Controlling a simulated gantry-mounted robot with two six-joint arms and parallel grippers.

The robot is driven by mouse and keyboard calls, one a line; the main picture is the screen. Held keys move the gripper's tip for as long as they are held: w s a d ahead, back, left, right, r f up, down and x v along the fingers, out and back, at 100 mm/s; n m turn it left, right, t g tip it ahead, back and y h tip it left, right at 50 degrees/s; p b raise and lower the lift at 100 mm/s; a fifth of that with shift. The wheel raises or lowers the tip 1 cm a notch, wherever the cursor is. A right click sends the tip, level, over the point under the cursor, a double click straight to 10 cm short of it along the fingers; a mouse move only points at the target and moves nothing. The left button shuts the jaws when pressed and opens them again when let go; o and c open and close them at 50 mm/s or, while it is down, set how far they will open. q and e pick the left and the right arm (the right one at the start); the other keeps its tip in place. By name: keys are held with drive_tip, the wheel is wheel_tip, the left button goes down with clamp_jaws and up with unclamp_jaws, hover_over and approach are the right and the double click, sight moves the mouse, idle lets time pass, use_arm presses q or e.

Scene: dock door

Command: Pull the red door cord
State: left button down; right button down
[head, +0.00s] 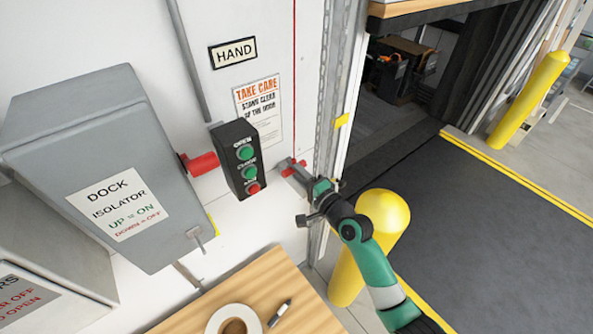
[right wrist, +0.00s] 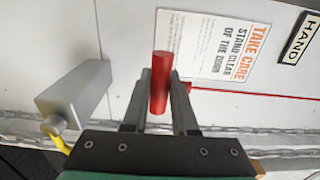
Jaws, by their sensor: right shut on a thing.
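The red door cord (head: 294,80) hangs straight down the white wall in the head view and ends in a red handle (head: 291,162). My right gripper (head: 290,171) is shut on this handle, its arm coming in from the lower right. In the right wrist view the handle (right wrist: 160,82) stands between the two fingers, and the thin cord (right wrist: 262,95) runs off to the right. The fingers hide part of the handle. My left gripper is not in view.
A black button box (head: 238,158) with green and red buttons is left of the handle. A grey isolator box (head: 100,150) with a red lever (head: 200,164) is farther left. A chain (head: 328,90) and a yellow bollard (head: 375,235) are close right; a wooden table (head: 300,310) is below.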

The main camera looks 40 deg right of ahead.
drive_tip(key=shift+f+b, duration=1.35)
drive_tip(key=shift+f, duration=0.45)
drive_tip(key=c, duration=0.9)
unclamp_jaws()
drive_tip(key=shift+r, duration=0.15)
drive_tip(key=shift+c, duration=0.2)
drive_tip(key=o, duration=0.9)
drive_tip(key=shift+o, duration=0.2)
drive_tip(key=shift+s, duration=0.1)
drive_tip(key=s+p, duration=0.3)
drive_tip(key=s, duration=0.6)
drive_tip(key=shift+s+a, duration=0.4)
drive_tip(key=shift+r, duration=0.1)
